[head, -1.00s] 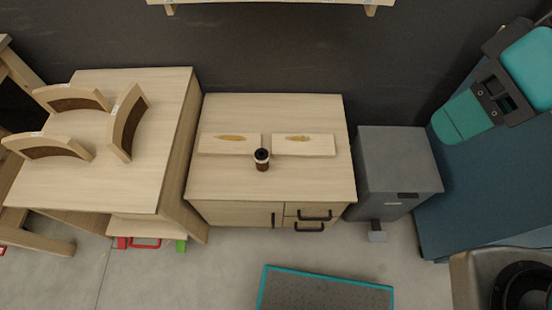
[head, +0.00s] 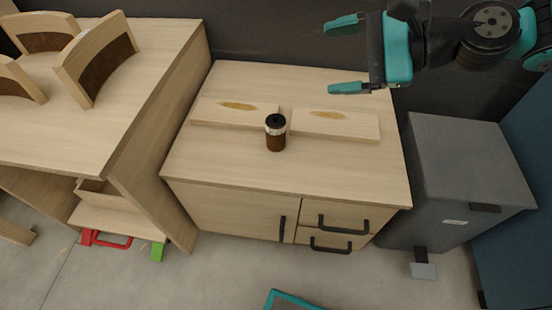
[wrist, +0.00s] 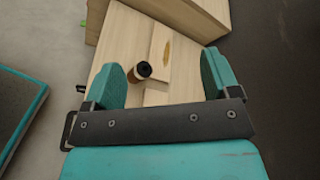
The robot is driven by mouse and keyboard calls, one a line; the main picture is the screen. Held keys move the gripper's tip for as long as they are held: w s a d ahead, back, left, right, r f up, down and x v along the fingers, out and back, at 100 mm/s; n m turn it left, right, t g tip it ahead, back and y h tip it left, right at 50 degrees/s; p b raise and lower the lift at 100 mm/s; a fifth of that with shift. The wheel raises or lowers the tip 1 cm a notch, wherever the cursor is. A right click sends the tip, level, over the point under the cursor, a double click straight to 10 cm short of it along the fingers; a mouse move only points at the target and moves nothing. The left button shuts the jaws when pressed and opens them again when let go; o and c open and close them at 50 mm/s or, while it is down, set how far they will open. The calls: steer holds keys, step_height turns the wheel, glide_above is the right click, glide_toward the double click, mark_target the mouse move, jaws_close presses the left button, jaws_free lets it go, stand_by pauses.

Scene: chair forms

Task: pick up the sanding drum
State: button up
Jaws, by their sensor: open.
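The sanding drum (head: 275,133) is a small upright brown cylinder with a pale band and a black top. It stands on the wooden cabinet (head: 240,175), in front of two flat boards. The open gripper also shows in the wrist view (wrist: 168,80).
Two pale boards with yellowish-brown marks, a left one (head: 235,114) and a right one (head: 336,125), lie behind the drum. A grey bin (head: 455,180) stands right of the cabinet. A wooden table (head: 130,90) with curved chair parts (head: 97,58) stands left. The cabinet's front top is clear.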

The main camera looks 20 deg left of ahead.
mark_target(280, 135)
steer(key=w+a+f+m+y+b, duration=0.1)
steer(key=f+m+b, duration=0.2)
steer(key=f, duration=0.6)
steer(key=w+a+f+m+y+b, duration=0.1)
steer(key=w+a+f+m+b, duration=0.1)
steer(key=f+b, duration=0.6)
steer(key=w+a+f+m+y+b, duration=0.1)
steer(key=f+m+b, duration=0.3)
steer(key=f, duration=0.6)
steer(key=shift+w+a+f+m+t+y+b, duration=0.15)
steer(key=shift+w+m+t+y+b, duration=0.4)
steer(key=shift+b, duration=0.25)
steer(key=shift+s+a+r+p, duration=0.15)
steer(key=shift+a+r+p, duration=0.5)
steer(key=shift+p, duration=0.55)
steer(key=shift+a+p, duration=0.5)
steer(key=shift+p, duration=0.1)
steer(key=shift+a+f+n, duration=0.25)
steer(key=shift+a, duration=0.15)
steer(key=a+b, duration=0.2)
steer(key=a, duration=0.1)
steer(key=shift+s+a, duration=0.15)
steer(key=shift+a, duration=0.2)
steer(key=shift+a+b, duration=0.3)
steer(key=shift+a, duration=0.05)
steer(key=shift+r, duration=0.1)
steer(key=shift+c, duration=0.2)
